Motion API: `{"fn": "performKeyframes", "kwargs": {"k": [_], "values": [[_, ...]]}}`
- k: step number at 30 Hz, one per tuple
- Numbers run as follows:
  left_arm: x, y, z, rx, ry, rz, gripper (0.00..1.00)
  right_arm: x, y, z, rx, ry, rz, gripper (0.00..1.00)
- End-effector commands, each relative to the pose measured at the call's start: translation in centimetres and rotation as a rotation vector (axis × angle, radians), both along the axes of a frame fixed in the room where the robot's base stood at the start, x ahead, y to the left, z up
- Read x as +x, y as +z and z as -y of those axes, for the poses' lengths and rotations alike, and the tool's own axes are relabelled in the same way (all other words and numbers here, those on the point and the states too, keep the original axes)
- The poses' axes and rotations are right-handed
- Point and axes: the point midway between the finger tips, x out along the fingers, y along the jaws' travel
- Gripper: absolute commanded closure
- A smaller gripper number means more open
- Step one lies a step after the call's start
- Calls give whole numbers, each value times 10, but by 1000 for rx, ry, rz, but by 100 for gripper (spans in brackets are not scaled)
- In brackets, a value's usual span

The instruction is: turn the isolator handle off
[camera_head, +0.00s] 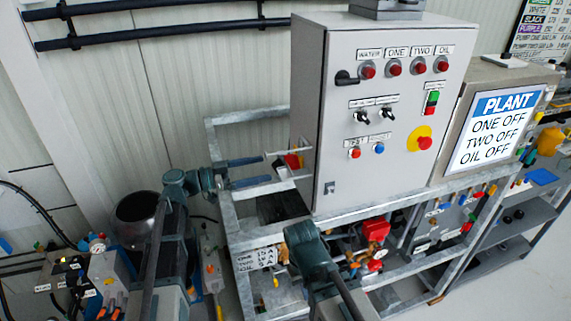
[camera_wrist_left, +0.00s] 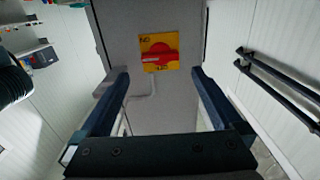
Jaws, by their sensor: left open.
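The isolator handle is a red bar on a yellow plate on the side of the grey control cabinet (camera_head: 385,110). In the left wrist view the red handle (camera_wrist_left: 158,58) lies roughly level across the plate, slightly tilted, with small lettering above and below it. It also shows edge-on in the head view (camera_head: 293,160). My left gripper (camera_head: 267,168) is open with blue fingers pointing at the cabinet side. In the left wrist view the handle lies beyond and between the fingertips (camera_wrist_left: 158,80), apart from them. My right arm shows at lower centre, but its fingers do not show.
The cabinet stands on a galvanised frame (camera_head: 345,212) with pumps and a red box (camera_head: 376,228) below. A PLANT sign (camera_head: 490,130) is at right. Two dark wall pipes (camera_head: 150,20) run at upper left. A dark round vessel (camera_head: 136,218) stands at left.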

Motion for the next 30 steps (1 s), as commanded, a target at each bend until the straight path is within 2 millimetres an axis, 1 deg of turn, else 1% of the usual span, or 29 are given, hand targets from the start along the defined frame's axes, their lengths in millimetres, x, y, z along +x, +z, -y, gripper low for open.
{"fn": "performKeyframes", "kwargs": {"k": [1, 6, 12, 18, 27, 29, 30], "values": [[4, 0, 12, 0, -4, 0, 0, 0, 0, 0, 0, 0, 0, 100], [14, 0, 42, 0, -2, 0, 0, 0, 0, 0, 0, 0, 0, 100], [22, 0, 67, 0, -2, 0, 0, 0, 0, 0, 0, 0, 0, 100], [25, 0, 77, 0, 0, 0, 0, 0, 0, 0, 0, 0, 0, 100], [26, 0, 79, 0, 0, 0, 0, 0, 0, 0, 0, 0, 0, 100], [26, 0, 79, 0, 0, 0, 11, 0, 0, 0, 0, 0, 0, 100], [26, 0, 78, 0, 1, 0, 18, 0, 0, 0, 0, 0, 0, 100]]}}
